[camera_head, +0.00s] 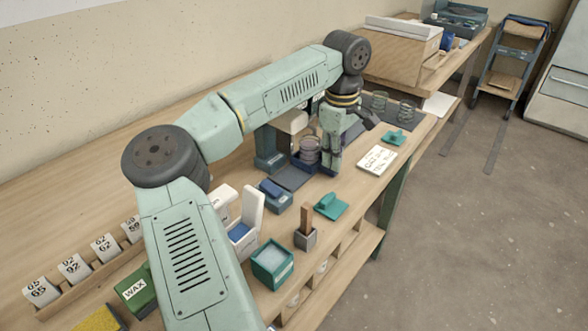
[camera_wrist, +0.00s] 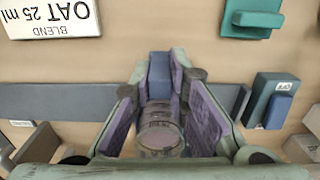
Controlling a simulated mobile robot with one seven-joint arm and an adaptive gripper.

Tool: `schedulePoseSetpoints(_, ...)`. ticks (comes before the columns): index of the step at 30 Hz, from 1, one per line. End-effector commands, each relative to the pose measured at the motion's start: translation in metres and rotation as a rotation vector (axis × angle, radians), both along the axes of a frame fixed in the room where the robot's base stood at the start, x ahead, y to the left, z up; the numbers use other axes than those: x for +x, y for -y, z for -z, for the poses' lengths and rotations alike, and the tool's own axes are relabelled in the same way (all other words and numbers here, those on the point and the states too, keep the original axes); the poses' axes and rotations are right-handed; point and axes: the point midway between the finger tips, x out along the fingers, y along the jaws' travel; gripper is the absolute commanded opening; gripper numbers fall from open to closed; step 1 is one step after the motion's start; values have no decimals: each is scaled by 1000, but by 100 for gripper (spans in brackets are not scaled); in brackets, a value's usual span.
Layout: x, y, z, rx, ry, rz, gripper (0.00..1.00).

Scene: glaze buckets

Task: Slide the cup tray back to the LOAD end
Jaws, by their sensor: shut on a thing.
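The cup tray (camera_head: 298,164) is a small dark blue tray on a dark grey track (camera_head: 290,178) on the bench. A grey ringed cup (camera_head: 310,150) stands in it, and the cup also shows between my fingers in the wrist view (camera_wrist: 160,138). My gripper (camera_head: 328,168) points down at the tray's near right side. In the wrist view, my purple-padded fingertips (camera_wrist: 160,82) are shut on an upright blue block (camera_wrist: 159,70), which looks like the tray's handle. The fingers hide much of the tray. No LOAD lettering is readable.
A teal stand (camera_head: 268,148) with a pale head rises beside the track. Wire holders (camera_head: 379,103) stand toward the track's far right. A white card (camera_head: 377,160), teal blocks (camera_head: 331,205) and a blue box (camera_head: 275,196) lie nearby. The track is bare on both sides of the tray.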

Motion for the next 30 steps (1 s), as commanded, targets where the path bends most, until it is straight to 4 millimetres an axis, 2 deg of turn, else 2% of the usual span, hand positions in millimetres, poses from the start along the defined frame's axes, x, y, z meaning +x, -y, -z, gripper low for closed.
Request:
schedulePoseSetpoints(18,35,23,-2,0,1,0,0)
schedulePoseSetpoints(30,38,25,0,1,2,0,0)
